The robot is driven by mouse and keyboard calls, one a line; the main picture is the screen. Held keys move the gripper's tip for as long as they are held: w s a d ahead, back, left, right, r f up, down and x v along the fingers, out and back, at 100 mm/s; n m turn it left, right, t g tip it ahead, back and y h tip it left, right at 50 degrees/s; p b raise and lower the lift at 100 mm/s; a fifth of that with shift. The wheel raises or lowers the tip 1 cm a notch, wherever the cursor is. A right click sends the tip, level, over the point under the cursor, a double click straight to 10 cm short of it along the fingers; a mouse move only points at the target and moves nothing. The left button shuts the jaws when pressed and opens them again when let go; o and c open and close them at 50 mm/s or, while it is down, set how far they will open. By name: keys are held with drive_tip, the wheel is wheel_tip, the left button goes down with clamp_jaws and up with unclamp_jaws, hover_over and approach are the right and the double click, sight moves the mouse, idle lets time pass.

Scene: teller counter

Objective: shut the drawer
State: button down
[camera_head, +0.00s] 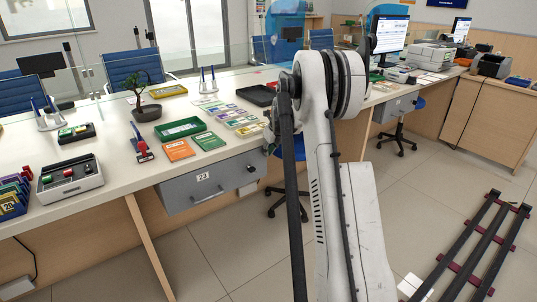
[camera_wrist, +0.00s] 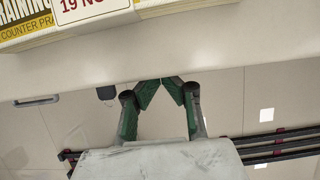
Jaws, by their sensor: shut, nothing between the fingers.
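A grey drawer (camera_head: 213,184) marked 23 hangs under the front edge of the counter in the head view. It has a bar handle and a dark round knob. I cannot tell how far its front stands out from the counter. A second grey drawer (camera_head: 396,107) is under the counter beyond my arm. In the wrist view my gripper (camera_wrist: 172,80) is shut and empty, its green-padded fingertips together near the counter edge. In the head view my arm hides the gripper. A bar handle (camera_wrist: 36,101) shows at the left of the wrist view; I cannot tell which drawer bears it.
The counter (camera_head: 105,185) holds green trays, cards, a stamp (camera_head: 141,146), a potted plant (camera_head: 143,100) and a monitor (camera_head: 390,38). A chair (camera_head: 398,130) stands beyond my arm.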

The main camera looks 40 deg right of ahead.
drive_tip(key=shift+w+r, duration=0.15)
drive_tip(key=shift+w, duration=0.25)
drive_tip(key=shift+s, duration=0.1)
drive_tip(key=shift+s+a, duration=0.1)
drive_tip(key=shift+s, duration=0.15)
drive_tip(key=s+r+p, duration=0.2)
drive_tip(key=s+r, duration=0.5)
drive_tip(key=r, duration=0.2)
drive_tip(key=shift+s+p, duration=0.3)
drive_tip(key=shift+s, duration=0.1)
drive_tip(key=shift+a, duration=0.1)
